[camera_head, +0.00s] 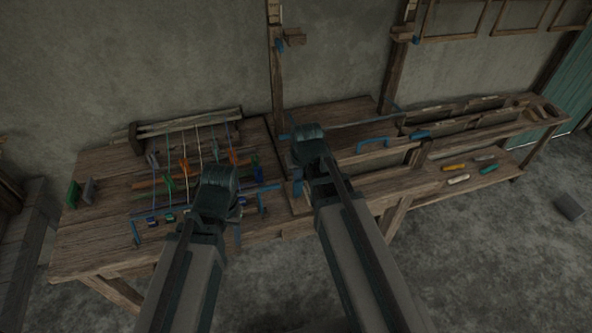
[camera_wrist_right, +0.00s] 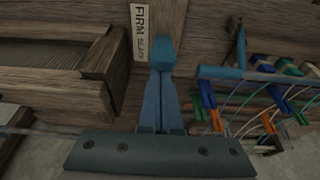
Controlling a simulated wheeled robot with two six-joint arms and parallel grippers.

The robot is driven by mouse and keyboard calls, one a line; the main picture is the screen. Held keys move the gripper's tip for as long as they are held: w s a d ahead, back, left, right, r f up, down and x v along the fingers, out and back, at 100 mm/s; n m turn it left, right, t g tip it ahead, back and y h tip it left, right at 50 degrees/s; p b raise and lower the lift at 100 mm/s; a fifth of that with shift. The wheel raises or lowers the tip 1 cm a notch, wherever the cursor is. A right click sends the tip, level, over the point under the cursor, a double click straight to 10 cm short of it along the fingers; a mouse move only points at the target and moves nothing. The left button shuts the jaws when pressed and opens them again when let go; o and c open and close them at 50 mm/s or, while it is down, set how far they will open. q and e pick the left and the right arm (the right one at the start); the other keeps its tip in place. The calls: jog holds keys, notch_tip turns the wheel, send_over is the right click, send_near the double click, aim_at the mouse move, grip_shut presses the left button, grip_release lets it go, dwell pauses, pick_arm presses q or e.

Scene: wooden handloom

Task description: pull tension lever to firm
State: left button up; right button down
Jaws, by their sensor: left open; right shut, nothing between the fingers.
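A pale label reading FIRM and SLACK (camera_wrist_right: 143,35) is fixed to the wooden loom frame in the right wrist view. A blue upright piece (camera_wrist_right: 164,50) stands just right of it and looks like the tension lever's end. My right gripper (camera_wrist_right: 161,92) is shut with nothing held; its fingertips point at the blue piece and overlap it in the picture. I cannot tell whether they touch. In the head view my right gripper (camera_head: 308,140) is over the middle of the loom, its fingers hidden. My left gripper (camera_head: 218,185) is open above the left bench, its fingers mostly hidden.
The left bench (camera_head: 95,235) holds strung threads, coloured clips and blue rods near my left gripper. In the right wrist view a blue rod (camera_wrist_right: 215,73) and clips are close on the right. Wooden posts (camera_head: 277,80) rise behind. Several coloured pieces lie on the right lower shelf (camera_head: 510,163).

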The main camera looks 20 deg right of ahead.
jog(key=shift+s, duration=0.65)
jog(key=shift+w, duration=0.2)
jog(key=shift+p+v, duration=0.85)
pick_arm(q)
jog(key=shift+s+r, duration=0.4)
jog(key=shift+r, duration=0.4)
pick_arm(e)
jog(key=shift+w, duration=0.15)
